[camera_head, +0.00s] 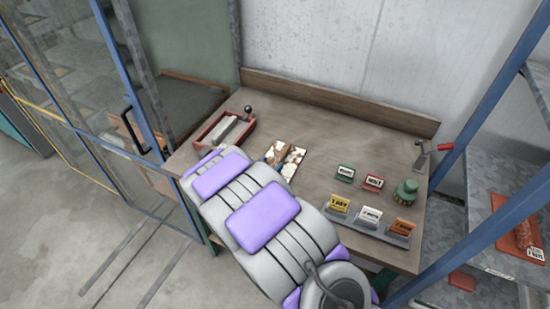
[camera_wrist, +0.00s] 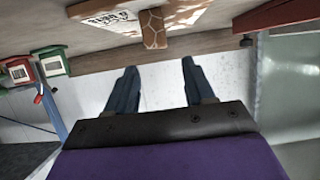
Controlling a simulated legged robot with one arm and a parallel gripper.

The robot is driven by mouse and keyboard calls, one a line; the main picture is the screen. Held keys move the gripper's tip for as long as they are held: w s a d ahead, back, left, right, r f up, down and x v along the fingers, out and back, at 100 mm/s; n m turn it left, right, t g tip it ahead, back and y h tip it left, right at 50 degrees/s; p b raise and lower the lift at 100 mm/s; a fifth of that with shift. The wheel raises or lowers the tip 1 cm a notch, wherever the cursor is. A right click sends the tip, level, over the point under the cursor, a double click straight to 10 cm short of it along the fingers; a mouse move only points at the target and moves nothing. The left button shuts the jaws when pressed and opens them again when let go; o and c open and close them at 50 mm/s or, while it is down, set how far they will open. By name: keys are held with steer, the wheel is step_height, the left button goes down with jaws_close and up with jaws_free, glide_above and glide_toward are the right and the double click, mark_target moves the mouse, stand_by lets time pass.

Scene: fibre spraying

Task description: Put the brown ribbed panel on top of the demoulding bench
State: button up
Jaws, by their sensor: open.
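A wooden bench (camera_head: 330,135) with a raised back board stands against the wall in the head view. No sign names it as the demoulding bench. I cannot make out a brown ribbed panel for certain. Small brown and white patterned pieces (camera_head: 287,158) lie on the bench beyond my arm. A brown piece with pale crack-like lines (camera_wrist: 153,28) shows in the wrist view, beside a white lettered card (camera_wrist: 110,20). My gripper (camera_wrist: 160,85) is open, with nothing between its fingers. In the head view my arm reaches over the bench's front edge and hides the gripper.
A red-rimmed tray (camera_head: 225,131) sits on the bench's left. Several small labelled blocks and a green knobbed object (camera_head: 407,192) stand on its right. A blue-framed glass door (camera_head: 90,80) stands left.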

steer(key=p+v, duration=0.1)
steer(key=v, duration=0.4)
steer(key=shift+r, duration=0.1)
steer(key=s+d+r+n+g+y, duration=0.3)
steer(key=s+r+g+y, duration=0.35)
steer(key=r, duration=0.35)
steer(key=s+d+r+g, duration=0.2)
steer(key=s+d, duration=0.5)
steer(key=s, duration=0.3)
steer(key=s+d+r+g+h, duration=0.1)
steer(key=s+d+r+g, duration=0.1)
steer(key=s+d, duration=0.4)
steer(key=s+d+r+n+g+h, duration=0.1)
steer(key=s+d+g, duration=0.3)
steer(key=s, duration=1.2)
steer(key=d+r, duration=0.1)
steer(key=d, duration=0.2)
steer(key=shift+s+d, duration=0.25)
steer(key=shift+d, duration=0.05)
steer(key=shift+r, duration=0.1)
